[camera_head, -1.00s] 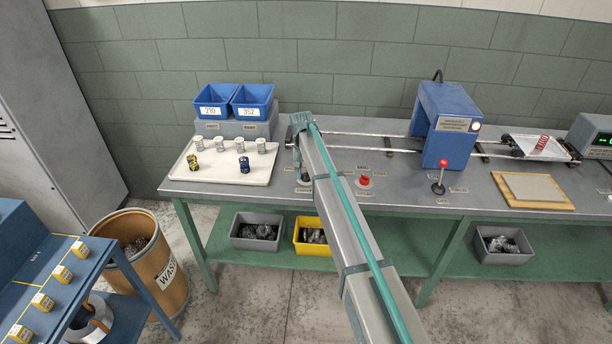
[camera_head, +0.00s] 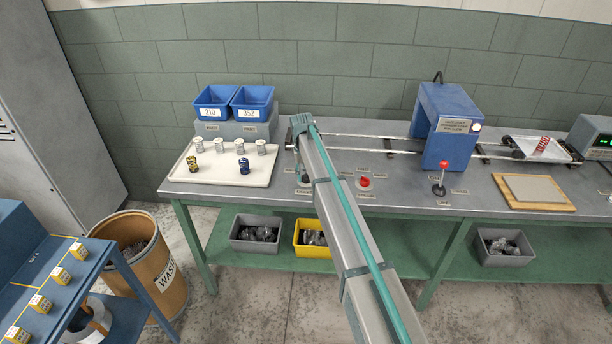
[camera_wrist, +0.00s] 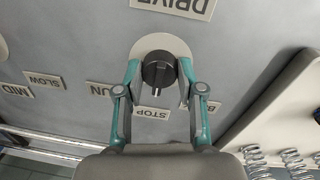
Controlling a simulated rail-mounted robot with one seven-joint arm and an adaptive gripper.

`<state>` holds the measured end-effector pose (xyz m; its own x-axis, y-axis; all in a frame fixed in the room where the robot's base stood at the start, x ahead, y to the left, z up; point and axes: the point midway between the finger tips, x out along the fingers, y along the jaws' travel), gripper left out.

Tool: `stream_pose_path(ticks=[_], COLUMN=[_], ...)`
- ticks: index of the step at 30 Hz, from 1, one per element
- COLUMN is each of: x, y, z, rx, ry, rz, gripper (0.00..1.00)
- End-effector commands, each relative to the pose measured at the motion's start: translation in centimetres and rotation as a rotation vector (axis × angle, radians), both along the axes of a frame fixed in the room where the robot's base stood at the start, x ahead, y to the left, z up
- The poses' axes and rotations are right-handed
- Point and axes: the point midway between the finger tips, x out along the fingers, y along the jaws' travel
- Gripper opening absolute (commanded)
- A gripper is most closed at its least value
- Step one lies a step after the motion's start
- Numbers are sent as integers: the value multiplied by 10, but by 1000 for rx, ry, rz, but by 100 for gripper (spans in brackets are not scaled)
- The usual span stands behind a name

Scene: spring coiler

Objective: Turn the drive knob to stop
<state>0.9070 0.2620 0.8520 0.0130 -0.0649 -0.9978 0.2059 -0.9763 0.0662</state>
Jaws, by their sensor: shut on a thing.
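The round black drive knob (camera_wrist: 158,72) sits on a pale disc below the DRIVE label (camera_wrist: 174,5) in the wrist view. Its white pointer mark faces down in the picture, toward the STOP label (camera_wrist: 153,113). My gripper (camera_wrist: 160,74) is shut on the knob, one finger on its left side and one on its right. In the head view my gripper (camera_head: 304,180) is low over the left part of the bench, mostly behind my arm, and the knob cannot be made out clearly there.
RUN (camera_wrist: 105,89), SLOW (camera_wrist: 43,79) and MID (camera_wrist: 16,91) labels lie left of STOP. A red button (camera_head: 365,181) and a red-topped lever (camera_head: 441,178) stand to the right.

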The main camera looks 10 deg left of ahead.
Motion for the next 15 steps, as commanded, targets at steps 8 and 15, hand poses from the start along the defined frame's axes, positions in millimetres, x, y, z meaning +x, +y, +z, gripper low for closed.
stream_pose_path(ticks=[8, 15], x=[0, 0], y=[0, 0], z=[0, 1], rx=[0, 0], ry=[-1, -1], rz=[-1, -1], gripper=[63, 63])
